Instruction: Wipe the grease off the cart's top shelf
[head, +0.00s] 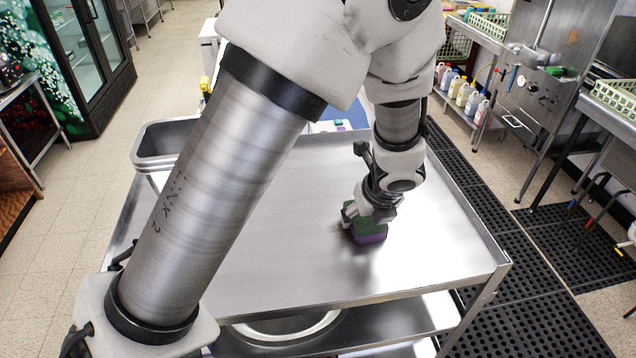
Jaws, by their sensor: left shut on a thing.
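The cart's top shelf (270,270) is a bare steel tray with a raised rim, in the middle of the head view. My left gripper (362,217) is low over the right part of the shelf, shut on a sponge (369,234) with a green upper side and a purple lower side. The sponge is at the shelf surface; I cannot tell whether it presses on it. A faint dark smudge or shadow shows around the sponge; I cannot tell if it is grease. My left arm hides much of the shelf's left side. My right gripper is not in view.
A grey bin (165,139) stands at the shelf's far left corner. A round pale-rimmed thing (285,328) is on the shelf below. Several bottles (463,94) stand on a rack at the far right. Black rubber mats (535,322) cover the floor on the right.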

